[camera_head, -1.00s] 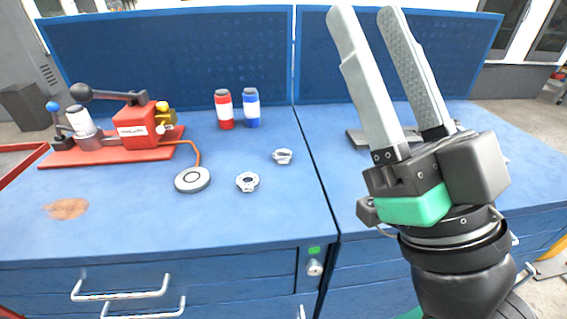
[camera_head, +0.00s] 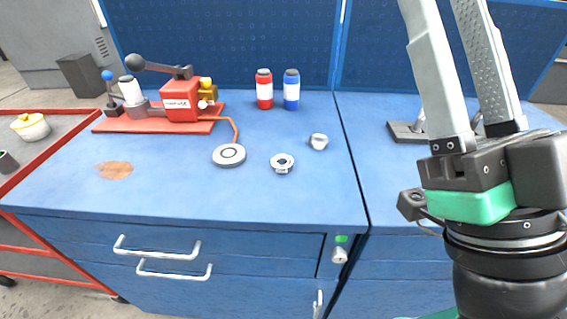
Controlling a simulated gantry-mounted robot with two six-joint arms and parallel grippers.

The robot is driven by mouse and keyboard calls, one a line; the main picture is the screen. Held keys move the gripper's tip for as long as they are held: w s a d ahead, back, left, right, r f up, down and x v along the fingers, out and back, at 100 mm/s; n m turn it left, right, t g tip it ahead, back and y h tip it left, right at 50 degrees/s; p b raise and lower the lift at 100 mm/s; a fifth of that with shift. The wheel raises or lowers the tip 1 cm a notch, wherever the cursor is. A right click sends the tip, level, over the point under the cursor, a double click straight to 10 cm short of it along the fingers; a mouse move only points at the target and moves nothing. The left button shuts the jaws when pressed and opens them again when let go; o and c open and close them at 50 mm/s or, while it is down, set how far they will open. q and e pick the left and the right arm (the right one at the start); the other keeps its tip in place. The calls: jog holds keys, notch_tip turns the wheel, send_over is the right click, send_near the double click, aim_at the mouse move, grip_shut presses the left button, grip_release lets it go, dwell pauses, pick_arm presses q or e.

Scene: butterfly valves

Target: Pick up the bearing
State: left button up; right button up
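Two small metal parts lie on the blue bench. One is a ring-like part with a central hole (camera_head: 282,163); the other is a smaller, rounded silver part (camera_head: 319,141) just behind and right of it. I cannot tell for certain which is the bearing. My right gripper (camera_head: 440,20) points upward at the right, well away from both parts. Its two long grey fingers are apart with nothing seen between them; their tips are cut off by the top edge. My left gripper is not in view.
A grey disc (camera_head: 229,155) is cabled to a red machine (camera_head: 180,98) with a lever. Red (camera_head: 264,90) and blue (camera_head: 291,90) bottles stand at the back. A grey stand (camera_head: 405,132) is partly behind my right gripper. The bench front is mostly clear.

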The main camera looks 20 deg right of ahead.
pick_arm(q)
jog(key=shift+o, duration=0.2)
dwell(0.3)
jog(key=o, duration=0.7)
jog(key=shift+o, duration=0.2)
